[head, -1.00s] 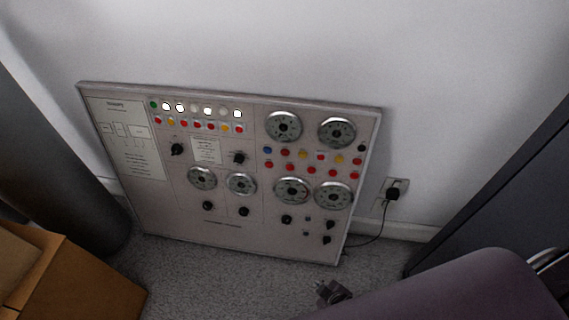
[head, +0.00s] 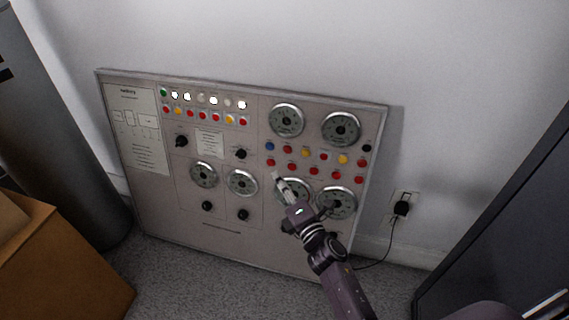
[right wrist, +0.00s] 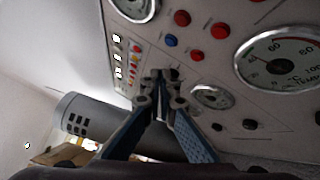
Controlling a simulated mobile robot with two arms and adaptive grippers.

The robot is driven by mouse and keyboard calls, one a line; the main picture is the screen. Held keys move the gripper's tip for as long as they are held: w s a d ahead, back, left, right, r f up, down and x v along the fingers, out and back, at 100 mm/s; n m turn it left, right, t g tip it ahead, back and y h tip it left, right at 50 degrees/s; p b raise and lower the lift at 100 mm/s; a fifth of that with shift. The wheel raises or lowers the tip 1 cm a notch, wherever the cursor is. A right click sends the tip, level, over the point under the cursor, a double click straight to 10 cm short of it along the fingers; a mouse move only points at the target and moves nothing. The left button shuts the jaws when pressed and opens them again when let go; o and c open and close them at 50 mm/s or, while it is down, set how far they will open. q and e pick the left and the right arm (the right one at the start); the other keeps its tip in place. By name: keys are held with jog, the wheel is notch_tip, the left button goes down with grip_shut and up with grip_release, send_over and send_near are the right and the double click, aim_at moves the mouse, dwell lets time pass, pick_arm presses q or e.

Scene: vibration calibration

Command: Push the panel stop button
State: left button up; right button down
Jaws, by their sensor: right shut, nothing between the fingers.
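The grey control panel (head: 165,215) leans against the wall, with rows of coloured buttons, round dials and black knobs. Several red buttons show; I cannot read which is the stop button. A red button (head: 270,163) sits below a blue button (head: 270,146) near the panel's middle. My right gripper (head: 278,179) is shut and empty in front of the panel, its tips just below that red button in the picture. It hides part of a lower dial. In the right wrist view, the closed fingertips (right wrist: 166,74) appear below the blue button (right wrist: 171,40). Contact cannot be told. My left gripper is out of view.
A cardboard box (head: 75,270) and a dark grey cylinder (head: 60,130) stand at the left. A dark cabinet (head: 500,210) stands at the right. A black plug (head: 401,208) sits in the wall outlet, its cord running down behind my right arm.

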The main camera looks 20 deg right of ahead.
aim_at(287, 150)
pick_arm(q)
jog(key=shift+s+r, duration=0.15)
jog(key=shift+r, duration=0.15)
pick_arm(e)
jog(key=shift+a+r+n+t+y, duration=0.15)
jog(key=shift+r+n, duration=0.2)
jog(key=shift+r, duration=0.2)
jog(key=shift+a+r+n+t+y, duration=0.15)
jog(key=shift+r+n, duration=0.2)
jog(key=shift+r, duration=0.2)
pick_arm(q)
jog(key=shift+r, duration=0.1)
pick_arm(e)
jog(key=shift+w+d+f, duration=0.1)
jog(key=shift+w+d, duration=0.05)
jog(key=shift+w, duration=0.05)
